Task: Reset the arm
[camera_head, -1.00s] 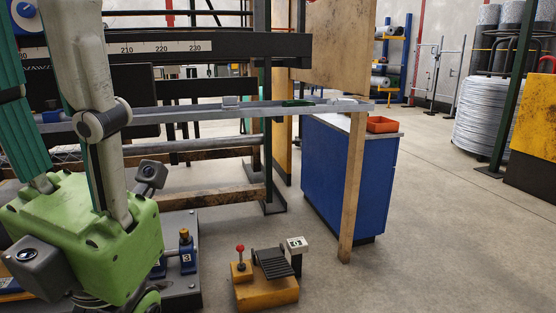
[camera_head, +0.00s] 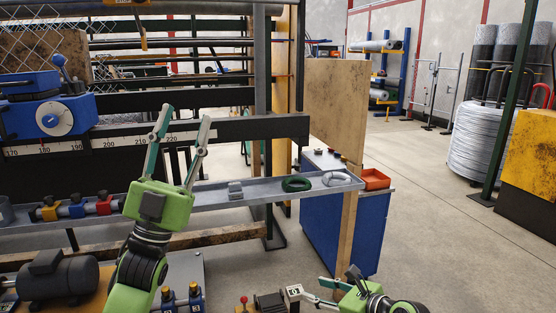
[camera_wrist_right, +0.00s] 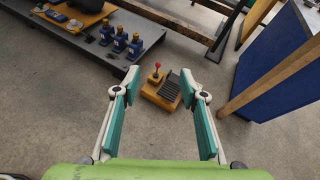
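My left gripper (camera_head: 186,116) points up in the head view, in front of the machine's ruler bar and shelf. Its two fingers stand apart with nothing between them. My right gripper (camera_head: 318,290) is low in the head view, pointing left beside the foot pedal unit. In the right wrist view its fingers (camera_wrist_right: 160,72) are spread wide and empty. Between them, on the floor beyond, is the pedal unit (camera_wrist_right: 163,93) with a red-topped lever.
A grey shelf (camera_head: 222,196) holds a green coil (camera_head: 296,184) and a pale coil (camera_head: 336,179). A wooden post (camera_head: 346,230) and blue cabinet (camera_head: 310,228) stand near my right gripper, with an orange bin (camera_head: 375,178) on top.

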